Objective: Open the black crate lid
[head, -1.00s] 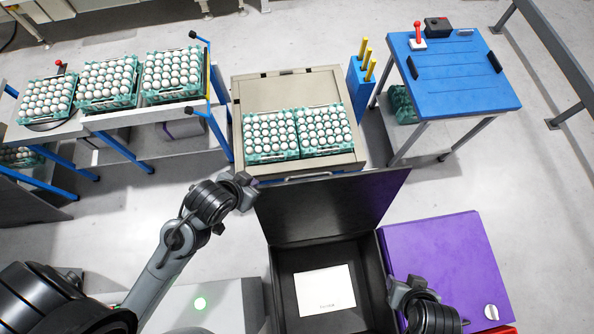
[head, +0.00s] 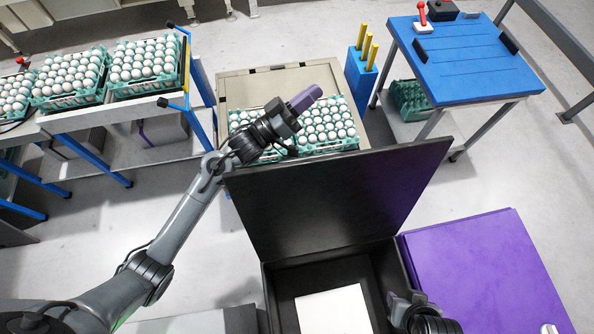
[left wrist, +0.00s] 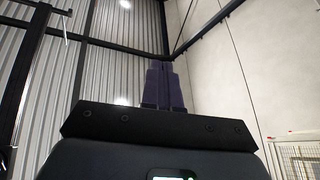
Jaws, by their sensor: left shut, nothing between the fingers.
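The black crate (head: 378,282) stands at the bottom centre of the head view with its black lid (head: 335,200) raised, leaning up on the far side. A white sheet (head: 333,310) lies inside the crate. My left gripper (head: 312,93) is shut and empty, above the egg trays beyond the lid, apart from the lid. Its purple fingers (left wrist: 165,85) show together in the left wrist view, pointing up toward the ceiling. My right arm shows at the crate's right front edge; its fingertips cannot be made out.
Egg trays (head: 247,116) sit on a beige-topped unit behind the lid. More egg trays (head: 110,78) stand on a table at left. A purple box (head: 480,270) is right of the crate. A blue table (head: 465,60) stands at far right.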

